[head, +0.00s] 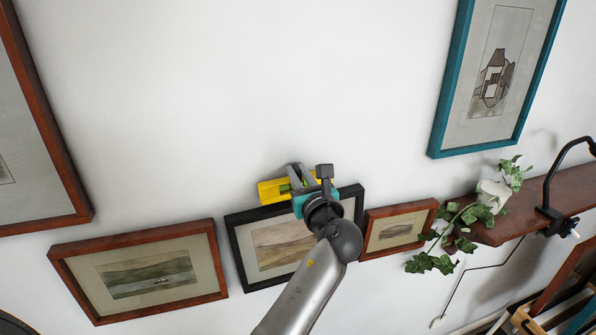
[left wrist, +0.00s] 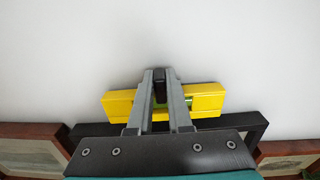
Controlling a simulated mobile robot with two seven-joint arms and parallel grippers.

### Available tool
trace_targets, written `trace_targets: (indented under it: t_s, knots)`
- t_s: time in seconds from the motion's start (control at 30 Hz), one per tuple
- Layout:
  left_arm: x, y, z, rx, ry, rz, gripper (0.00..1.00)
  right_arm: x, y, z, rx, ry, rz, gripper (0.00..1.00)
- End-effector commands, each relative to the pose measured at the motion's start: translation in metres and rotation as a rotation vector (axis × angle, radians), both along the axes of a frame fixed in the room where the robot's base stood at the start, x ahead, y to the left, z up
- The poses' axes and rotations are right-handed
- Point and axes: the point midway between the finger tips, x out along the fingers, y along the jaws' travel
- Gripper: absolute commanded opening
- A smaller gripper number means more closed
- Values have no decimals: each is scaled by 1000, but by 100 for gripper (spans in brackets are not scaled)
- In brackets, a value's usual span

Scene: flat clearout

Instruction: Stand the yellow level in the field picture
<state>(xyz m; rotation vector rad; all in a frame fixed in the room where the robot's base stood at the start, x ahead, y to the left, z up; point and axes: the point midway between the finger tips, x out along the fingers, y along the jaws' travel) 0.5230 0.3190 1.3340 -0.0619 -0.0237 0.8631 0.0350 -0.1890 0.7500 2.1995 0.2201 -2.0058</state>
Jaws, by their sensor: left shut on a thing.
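The yellow level (head: 271,190) has a green vial and lies lengthwise along the top edge of the black-framed picture (head: 268,245), which shows a brown field-like landscape. My left gripper (head: 302,181) is shut on the level near its middle. In the left wrist view, the level (left wrist: 119,103) spans both sides of the gripper fingers (left wrist: 160,78), close to the wall and just above the black frame (left wrist: 252,131). I cannot tell whether the level touches the frame. My arm hides part of the picture. My right gripper is out of view.
Brown-framed landscapes hang left (head: 140,270) and right (head: 398,228) of the black frame. A teal-framed picture (head: 497,75) hangs upper right. A wooden shelf (head: 540,205) with a trailing plant (head: 470,212) and black clamp lamp (head: 553,213) is at right. The wall above is bare.

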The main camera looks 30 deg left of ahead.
Motion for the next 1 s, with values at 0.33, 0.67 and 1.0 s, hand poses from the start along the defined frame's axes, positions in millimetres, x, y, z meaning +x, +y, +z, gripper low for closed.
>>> trace_targets:
  t_s: [0.33,0.67,1.0]
  knots:
    - [0,0,0,2,-3,0,0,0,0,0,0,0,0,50]
    - [0,0,-7,2,-3,0,0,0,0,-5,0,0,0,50]
    - [1,-1,-15,3,-1,0,0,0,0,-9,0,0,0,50]
